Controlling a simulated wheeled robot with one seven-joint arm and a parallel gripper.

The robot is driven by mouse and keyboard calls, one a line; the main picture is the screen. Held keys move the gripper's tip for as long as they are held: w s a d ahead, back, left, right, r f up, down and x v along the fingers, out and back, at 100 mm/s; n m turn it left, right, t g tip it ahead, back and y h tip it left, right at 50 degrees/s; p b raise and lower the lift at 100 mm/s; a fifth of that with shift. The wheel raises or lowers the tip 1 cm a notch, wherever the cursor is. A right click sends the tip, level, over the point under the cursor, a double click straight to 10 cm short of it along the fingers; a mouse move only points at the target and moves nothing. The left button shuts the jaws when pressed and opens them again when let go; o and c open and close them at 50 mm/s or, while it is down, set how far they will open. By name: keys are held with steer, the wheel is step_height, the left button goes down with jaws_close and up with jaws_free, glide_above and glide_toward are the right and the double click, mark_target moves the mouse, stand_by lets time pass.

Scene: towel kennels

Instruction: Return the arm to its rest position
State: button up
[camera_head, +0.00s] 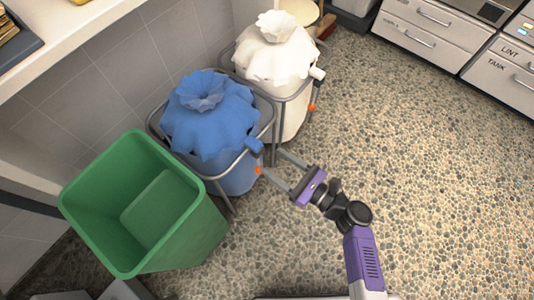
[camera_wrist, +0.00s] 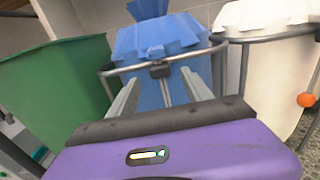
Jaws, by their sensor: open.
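My gripper (camera_head: 272,163) is open, with two long grey fingers apart and nothing seen between them. It is low over the pebbled floor and points at the blue bag (camera_head: 208,115) in its metal frame. In the wrist view, the blue bag (camera_wrist: 160,45) stands ahead of the open fingers (camera_wrist: 165,97). In the head view the fingertips are near the frame's right side, by an orange knob; I cannot tell whether they touch it. My purple and black arm reaches up and left from the bottom edge.
An open, empty green bin (camera_head: 185,245) stands left of the blue bag. A white bag (camera_head: 275,60) in another frame (camera_head: 310,84) stands behind it. White drawers (camera_head: 425,35) line the back right. A pale shelf (camera_head: 70,40) is at upper left. Pebbled floor (camera_head: 430,150) at right is clear.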

steer(key=shift+s+d, duration=0.3)
steer(key=shift+d, duration=0.05)
stand_by(0.4)
